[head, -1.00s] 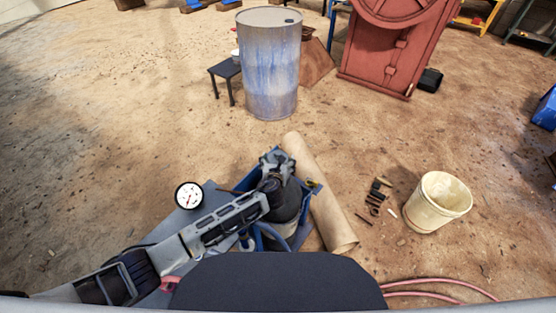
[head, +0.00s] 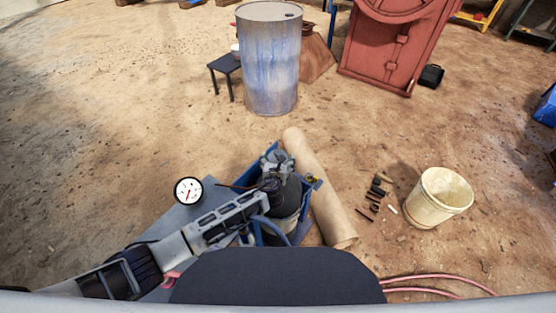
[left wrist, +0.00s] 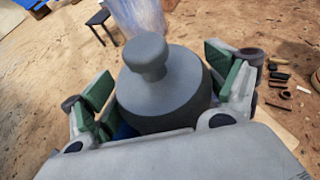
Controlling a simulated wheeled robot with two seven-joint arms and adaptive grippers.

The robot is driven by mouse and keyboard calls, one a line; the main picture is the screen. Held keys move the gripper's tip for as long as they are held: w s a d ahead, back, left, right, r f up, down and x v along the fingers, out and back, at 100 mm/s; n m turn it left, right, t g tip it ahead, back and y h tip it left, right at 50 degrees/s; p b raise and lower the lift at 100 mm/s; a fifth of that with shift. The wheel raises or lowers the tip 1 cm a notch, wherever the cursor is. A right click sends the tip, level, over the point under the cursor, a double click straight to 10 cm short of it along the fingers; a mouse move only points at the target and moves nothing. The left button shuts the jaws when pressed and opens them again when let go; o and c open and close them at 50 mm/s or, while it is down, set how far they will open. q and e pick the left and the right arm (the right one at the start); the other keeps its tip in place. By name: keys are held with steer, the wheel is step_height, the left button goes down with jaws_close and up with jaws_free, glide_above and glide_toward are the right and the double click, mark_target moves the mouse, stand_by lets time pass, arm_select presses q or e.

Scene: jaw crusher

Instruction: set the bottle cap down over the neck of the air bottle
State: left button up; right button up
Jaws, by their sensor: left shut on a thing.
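My left gripper (head: 277,164) is shut on the bottle cap (left wrist: 165,85), a grey domed piece with a round knob on top. In the left wrist view its green-padded fingers stand on either side of the cap (left wrist: 168,92). In the head view a dark, rounded body that looks like the air bottle (head: 291,198) stands in a blue frame just below the gripper. The arm and gripper hide much of it. The bottle's neck is hidden, and I cannot tell whether the cap touches it. My right gripper is not in view.
A brown roll (head: 320,190) lies right of the blue frame (head: 257,158). A round gauge (head: 188,191) sits to the left. A cream bucket (head: 437,200) and several small loose parts are at right. A blue-streaked drum (head: 270,65) stands behind on open dirt floor.

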arm_select(q)
steer(key=o, duration=1.1)
steer(key=shift+c, duration=0.2)
steer(key=v, duration=1.2)
steer(key=shift+r, duration=0.1)
stand_by(0.7)
